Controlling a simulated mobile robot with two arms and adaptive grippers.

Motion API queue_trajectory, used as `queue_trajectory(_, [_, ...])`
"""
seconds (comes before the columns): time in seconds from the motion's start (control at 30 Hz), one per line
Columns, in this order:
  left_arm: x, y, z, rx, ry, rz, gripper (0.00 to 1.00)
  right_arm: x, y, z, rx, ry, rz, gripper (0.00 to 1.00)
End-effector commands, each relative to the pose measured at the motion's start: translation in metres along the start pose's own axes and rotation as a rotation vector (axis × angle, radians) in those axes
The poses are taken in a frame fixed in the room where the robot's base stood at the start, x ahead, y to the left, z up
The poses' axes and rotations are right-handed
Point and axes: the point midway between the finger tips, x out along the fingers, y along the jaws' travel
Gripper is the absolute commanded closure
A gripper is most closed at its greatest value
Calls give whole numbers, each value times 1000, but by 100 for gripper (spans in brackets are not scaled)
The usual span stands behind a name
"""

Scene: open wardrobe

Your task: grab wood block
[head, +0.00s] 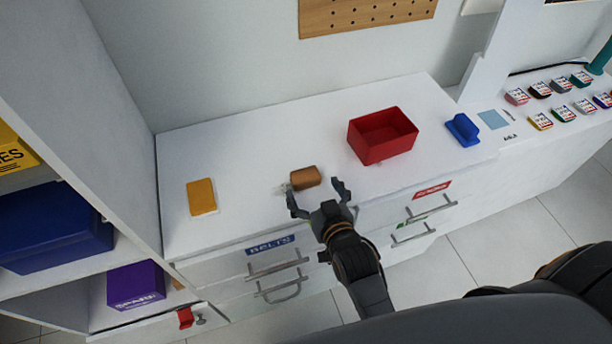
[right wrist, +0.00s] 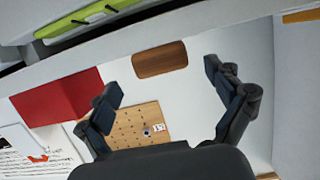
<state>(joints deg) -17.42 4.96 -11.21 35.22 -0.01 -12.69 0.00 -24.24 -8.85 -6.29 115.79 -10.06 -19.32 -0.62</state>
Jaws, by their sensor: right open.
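The brown wood block (head: 304,178) lies on the white counter top (head: 250,215), near its front middle. My right gripper (head: 316,193) is open and empty at the counter's front edge, with its fingers spread toward the block. In the right wrist view the wood block (right wrist: 160,59) shows ahead, between and beyond the two fingertips (right wrist: 160,82). The fingers appear apart from it; the exact gap is hard to tell. My left gripper is not in view.
A yellow block (head: 201,196) lies to the left, and a red open bin (head: 382,136) stands to the right. A blue holder (head: 463,130) is farther right. Drawers with handles (head: 278,265) are below the counter edge. A wardrobe with boxes (head: 55,227) stands at left.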

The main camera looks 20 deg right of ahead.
Motion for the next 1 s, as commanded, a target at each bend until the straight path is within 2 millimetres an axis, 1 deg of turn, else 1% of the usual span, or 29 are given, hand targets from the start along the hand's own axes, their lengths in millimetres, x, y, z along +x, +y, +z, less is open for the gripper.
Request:
queue_trajectory(0.13, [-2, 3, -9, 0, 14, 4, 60, 12, 0, -1, 1, 0, 0, 7])
queue_trajectory(0.2, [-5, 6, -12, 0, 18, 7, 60, 22, -1, -2, 1, 0, 0, 7])
queue_trajectory(0.3, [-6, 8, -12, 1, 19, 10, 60, 38, -1, -1, 1, 0, 0, 7])
queue_trajectory(0.4, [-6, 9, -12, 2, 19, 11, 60, 49, -1, 0, 1, -1, -1, 7])
queue_trajectory(0.5, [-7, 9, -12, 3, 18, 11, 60, 54, -1, 1, 1, -1, -1, 7])
queue_trajectory(0.7, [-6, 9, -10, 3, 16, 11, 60, 54, -1, 1, 1, -2, -1, 7])
queue_trajectory(0.87, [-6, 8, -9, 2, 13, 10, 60, 54, -1, 1, 1, -1, -1, 40])
queue_trajectory(0.9, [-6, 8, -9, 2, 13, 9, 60, 54, -1, 1, 1, -1, -1, 48])
queue_trajectory(1.0, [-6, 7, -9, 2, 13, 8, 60, 54, -1, 1, 1, -2, -1, 66])
